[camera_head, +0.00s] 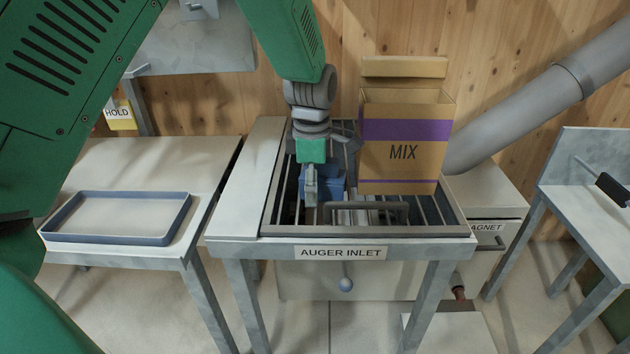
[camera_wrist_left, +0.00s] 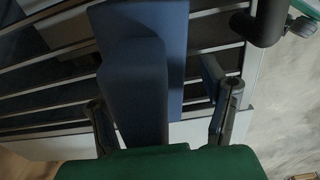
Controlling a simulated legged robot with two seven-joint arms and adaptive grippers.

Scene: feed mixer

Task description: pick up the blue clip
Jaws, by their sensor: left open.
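The blue clip (camera_head: 334,183) sits on the bars of the auger inlet grate (camera_head: 436,212), close to its left side. My left gripper (camera_head: 311,190) points down over the grate, right at the clip, and hides part of it. In the left wrist view the clip (camera_wrist_left: 147,75) shows as a blue block with a flat plate behind it. The open fingers of my left gripper (camera_wrist_left: 163,105) stand on either side of it, the left finger close to it and a gap at the right finger. Whether either finger touches the clip I cannot tell. My right gripper is not in view.
A MIX box (camera_head: 402,145) with its flap up stands on the grate, right of the clip. A grey handle (camera_head: 365,206) rises at the grate's front. A blue-rimmed tray (camera_head: 118,217) lies on the left table. A grey pipe (camera_head: 530,107) slants in from the right.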

